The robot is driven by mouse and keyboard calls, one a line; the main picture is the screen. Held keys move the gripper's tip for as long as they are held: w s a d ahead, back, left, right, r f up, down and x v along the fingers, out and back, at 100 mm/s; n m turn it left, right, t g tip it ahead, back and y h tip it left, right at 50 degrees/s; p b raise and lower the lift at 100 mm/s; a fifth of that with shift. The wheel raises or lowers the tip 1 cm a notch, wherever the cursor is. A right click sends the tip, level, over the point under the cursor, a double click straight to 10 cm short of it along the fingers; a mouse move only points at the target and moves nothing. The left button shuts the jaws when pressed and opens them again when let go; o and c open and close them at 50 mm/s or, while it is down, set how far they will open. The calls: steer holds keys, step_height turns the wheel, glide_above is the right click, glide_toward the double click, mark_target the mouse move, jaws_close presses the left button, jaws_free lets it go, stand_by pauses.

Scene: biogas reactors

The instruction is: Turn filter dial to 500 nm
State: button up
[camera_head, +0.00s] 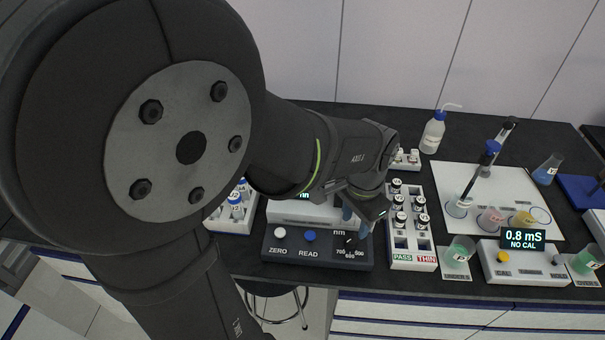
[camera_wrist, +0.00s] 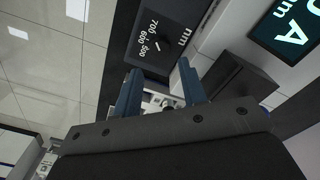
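The filter dial (camera_wrist: 166,44) is dark on a black panel in the wrist view, beside the white numbers 700, 600 and 500. A short white line shows on it; which number it points to I cannot tell for sure. My gripper (camera_head: 356,220) is just above and behind the dial. In the wrist view, its two blue fingers (camera_wrist: 160,70) are apart, with nothing held between them and the dial beyond their tips.
The white ZERO button (camera_head: 280,233) and blue READ button (camera_head: 309,236) are left of the dial. A vial rack (camera_head: 411,262) marked PASS and THIN stands close on the right. Another vial rack (camera_head: 232,224) is on the left. A conductivity meter (camera_head: 522,268) and beakers stand farther right.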

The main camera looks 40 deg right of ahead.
mark_target(352, 239)
step_height(352, 239, down, 6)
steer(key=shift+r, duration=0.1)
steer(key=shift+c, duration=0.2)
steer(key=c, duration=0.7)
